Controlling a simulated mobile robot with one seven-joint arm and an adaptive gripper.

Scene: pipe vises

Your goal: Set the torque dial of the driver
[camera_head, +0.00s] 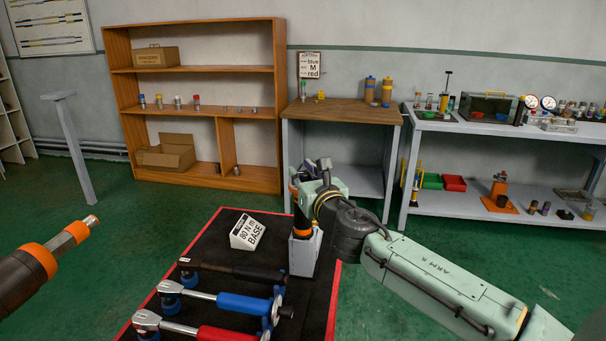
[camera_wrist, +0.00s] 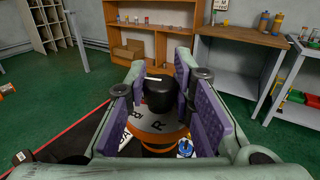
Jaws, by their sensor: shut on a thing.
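The driver (camera_head: 302,215) stands upright in a grey holder (camera_head: 304,252) at the right side of a black mat. A black knob (camera_wrist: 158,94) with a white line rises from the plate. My gripper (camera_head: 312,178) is over the driver's top. In the wrist view the purple pads of my gripper (camera_wrist: 160,88) are shut on the knob from both sides. The pads hide parts of the plate and its other markings.
A white wedge sign (camera_head: 248,233) reads "80 N m BASE". Blue (camera_head: 240,302) and red (camera_head: 215,333) torque wrenches lie on the red-edged mat (camera_head: 225,220). A wall card (camera_head: 310,65) reads "blue M red". A wooden-topped bench (camera_head: 345,110) stands behind.

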